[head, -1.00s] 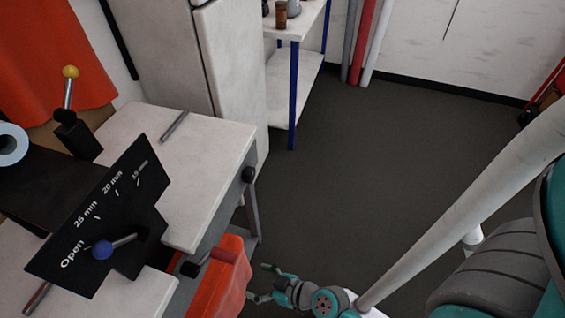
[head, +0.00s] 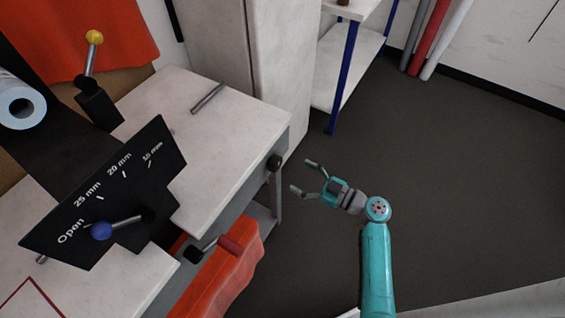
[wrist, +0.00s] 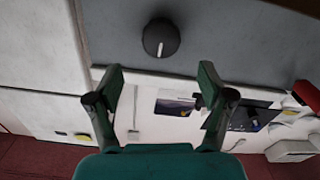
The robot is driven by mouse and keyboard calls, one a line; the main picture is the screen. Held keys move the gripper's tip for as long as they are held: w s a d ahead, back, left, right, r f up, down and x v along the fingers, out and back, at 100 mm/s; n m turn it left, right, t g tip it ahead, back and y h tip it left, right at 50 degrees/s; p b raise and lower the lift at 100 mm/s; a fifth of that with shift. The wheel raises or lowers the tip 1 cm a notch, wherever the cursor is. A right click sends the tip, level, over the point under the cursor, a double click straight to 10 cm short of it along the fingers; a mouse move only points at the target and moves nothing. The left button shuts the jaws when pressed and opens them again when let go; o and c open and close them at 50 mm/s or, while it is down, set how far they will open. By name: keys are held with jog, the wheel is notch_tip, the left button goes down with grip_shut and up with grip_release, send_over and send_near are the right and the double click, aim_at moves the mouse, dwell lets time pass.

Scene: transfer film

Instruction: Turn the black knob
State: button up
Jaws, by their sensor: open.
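The black knob (head: 275,162) is round and sits on the grey front side of the white-topped bench, near its right corner. In the wrist view the knob (wrist: 161,38) shows a white pointer line on its face, running roughly up and down. My gripper (head: 304,177) is open and empty, just right of the knob in the head view, with its fingers pointing left towards it. In the wrist view my gripper's fingertips (wrist: 161,73) are spread on either side below the knob. They appear apart from it.
A black panel (head: 112,195) with a blue-ball lever stands on the bench (head: 222,117). A shelf with blue posts (head: 345,75) is behind. The dark floor at right is open.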

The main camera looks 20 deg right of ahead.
aim_at(279, 165)
jog(key=x, duration=0.8)
jog(key=shift+w+a, duration=0.1)
jog(key=shift+a, duration=0.15)
jog(key=c, duration=1.2)
